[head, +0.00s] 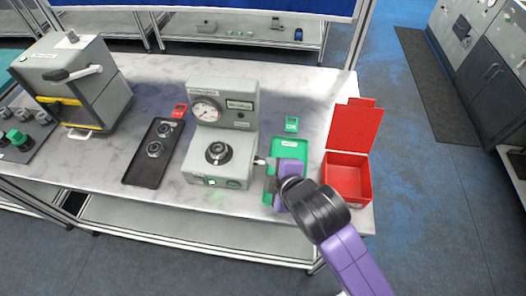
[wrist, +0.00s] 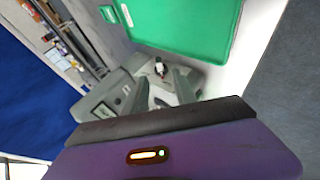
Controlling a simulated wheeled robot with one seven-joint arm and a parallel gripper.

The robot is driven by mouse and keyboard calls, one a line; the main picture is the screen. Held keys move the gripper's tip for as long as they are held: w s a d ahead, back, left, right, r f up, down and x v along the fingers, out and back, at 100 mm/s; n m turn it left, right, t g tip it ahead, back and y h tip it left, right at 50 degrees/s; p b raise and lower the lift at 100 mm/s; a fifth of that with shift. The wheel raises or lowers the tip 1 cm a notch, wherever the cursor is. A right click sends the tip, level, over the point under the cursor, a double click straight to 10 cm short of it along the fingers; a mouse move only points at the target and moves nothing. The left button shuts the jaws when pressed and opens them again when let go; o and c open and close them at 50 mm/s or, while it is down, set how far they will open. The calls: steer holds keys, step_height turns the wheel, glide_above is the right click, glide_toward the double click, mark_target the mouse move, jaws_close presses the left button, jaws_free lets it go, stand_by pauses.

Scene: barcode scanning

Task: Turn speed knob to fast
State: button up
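A grey machine (head: 236,166) stands mid-table, with a round gauge (head: 206,110) and a black round knob (head: 218,152) on its front. A black panel (head: 138,170) with two dark knobs (head: 154,149) lies to its left. The labels are too small to read, so I cannot tell which knob is the speed knob or its setting. My gripper (head: 270,182) is right of the machine, above the green tray, touching no knob. In the wrist view its two grey fingers (wrist: 162,90) are apart with nothing seen between them; a grey device with a small dark knob (wrist: 160,67) shows beyond.
The green tray (head: 290,150) lies partly under my gripper, and it fills the top of the wrist view (wrist: 190,25). An open red box (head: 347,180) stands at the right table edge. A grey box with a lever (head: 85,90) stands at the left.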

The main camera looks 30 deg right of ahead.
mark_target(262, 162)
steer(key=shift+p+x, duration=0.55)
steer(key=shift+x, duration=3.4)
steer(key=shift+c, duration=0.4)
steer(key=shift+r, duration=0.1)
jaws_close()
